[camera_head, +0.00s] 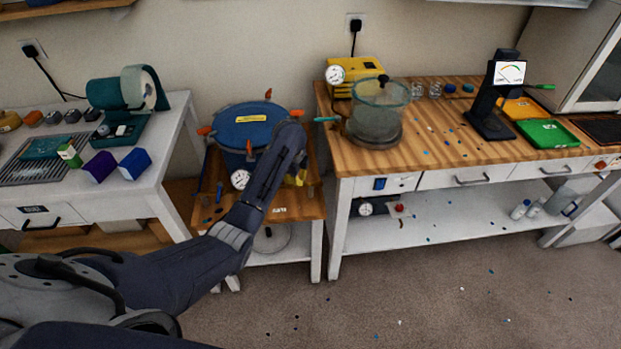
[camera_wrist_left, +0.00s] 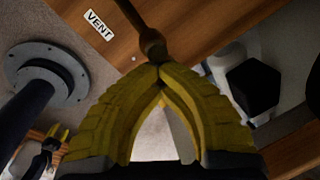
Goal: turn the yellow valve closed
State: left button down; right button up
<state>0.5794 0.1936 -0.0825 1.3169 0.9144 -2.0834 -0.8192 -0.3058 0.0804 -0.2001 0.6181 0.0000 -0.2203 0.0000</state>
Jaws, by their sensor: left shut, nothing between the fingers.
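My left arm reaches over the front of the blue pressure pot (camera_head: 238,125), and its wrist hides part of the pot's right side. In the left wrist view the yellow fingers of my left gripper (camera_wrist_left: 160,72) are shut with their tips together, nothing between them. A dark brownish-yellow knobbed stem (camera_wrist_left: 152,44) stands right at the fingertips; I cannot tell whether they touch it or whether it is the valve. In the head view a yellow patch shows beside my wrist; I cannot tell if it is finger or valve. My right gripper is not in view.
A VENT label (camera_wrist_left: 98,25) is on the wooden stand top. A round gauge (camera_head: 240,179) is on the pot's front. The right bench (camera_head: 440,150) carries a glass chamber (camera_head: 377,115) and a yellow pump (camera_head: 353,72). The left bench (camera_head: 178,118) is close by.

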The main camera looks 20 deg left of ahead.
pick_arm(q)
jog(key=shift+s+a+f+m, duration=0.15)
jog(key=shift+s+m, duration=0.25)
jog(key=shift+m, duration=0.5)
jog(key=c, duration=1.5)
grip_release()
jog(key=shift+w, duration=0.1)
jog(key=r, duration=0.4)
jog(key=s+r, duration=0.1)
jog(key=r, duration=0.3)
jog(key=s+r, duration=0.1)
jog(key=r, duration=0.3)
jog(key=shift+s+a, duration=0.1)
jog(key=shift+s, duration=0.1)
